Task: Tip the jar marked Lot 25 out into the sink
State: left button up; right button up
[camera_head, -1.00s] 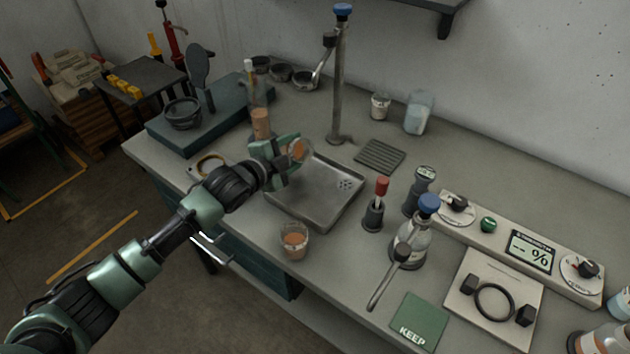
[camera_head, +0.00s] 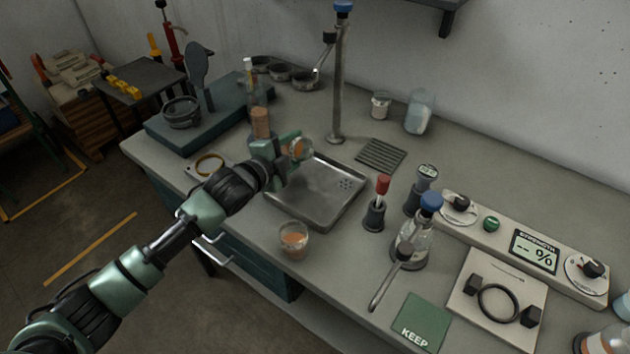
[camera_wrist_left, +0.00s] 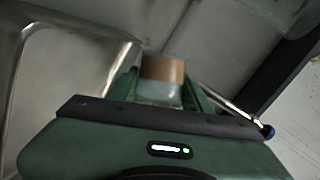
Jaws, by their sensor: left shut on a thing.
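My left gripper (camera_head: 288,154) is shut on a small clear jar (camera_head: 300,149) with orange-brown contents. It holds the jar tipped on its side over the back left corner of the metal sink (camera_head: 318,205). The jar's round end faces right. In the left wrist view the jar (camera_wrist_left: 162,80) sits between the fingers with an orange-brown band. No lot mark is readable on it. I see no liquid falling, and the sink floor looks bare around its drain holes. My right gripper is not in view.
A similar jar (camera_head: 293,239) with orange contents stands in front of the sink. A tall tap (camera_head: 338,90) rises behind it. A bottle (camera_head: 260,115) stands close behind my gripper. A green KEEP mat (camera_head: 418,322) lies in front.

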pick_arm(q)
jog(key=shift+f+m+t+b, duration=0.3)
jog(key=shift+m+t+b, duration=0.15)
jog(key=shift+b, duration=0.75)
jog(key=shift+s+d+r+m+t+b, duration=0.3)
jog(key=shift+s+d+m+b, duration=0.35)
jog(key=shift+b, duration=0.5)
dwell(0.3)
jog(key=shift+r+m+t, duration=0.25)
jog(key=shift+r+m, duration=0.15)
jog(key=shift+m, duration=0.3)
dwell(0.8)
jog(key=shift+a, duration=0.1)
